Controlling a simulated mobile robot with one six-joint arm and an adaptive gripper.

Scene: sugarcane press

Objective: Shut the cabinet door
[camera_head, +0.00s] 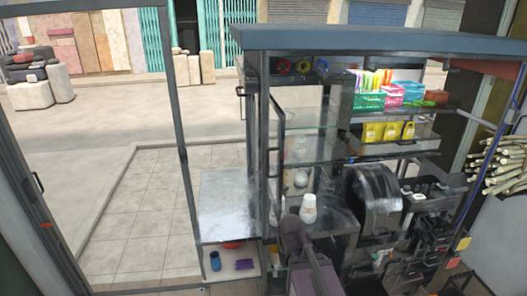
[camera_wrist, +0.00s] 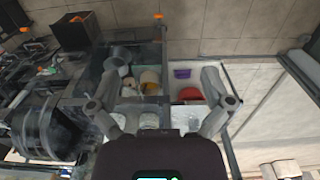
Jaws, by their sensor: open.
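The dark-framed cabinet (camera_head: 310,150) with glass shelves stands right of centre in the head view. A narrow dark frame (camera_head: 278,150) with a handle (camera_head: 241,91) near it stands at its left side. It looks like the cabinet door, seen nearly edge-on and standing out from the cabinet, but the clear glass makes its exact angle hard to tell. My gripper (camera_wrist: 160,85) is open in the wrist view, its fingers spread wide with nothing between them. Below it are the cabinet's lower compartments. In the head view my arm rises in front of the cabinet and hides part of its lower shelf.
A white cup (camera_head: 308,208) stands on the counter. A metal-topped side table (camera_head: 225,205) has a blue cup (camera_head: 215,261) and a purple item (camera_head: 244,264) below. Colourful baskets (camera_head: 369,100) and yellow packs (camera_head: 390,131) fill shelves at right. Tiled floor (camera_head: 140,220) at left is clear.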

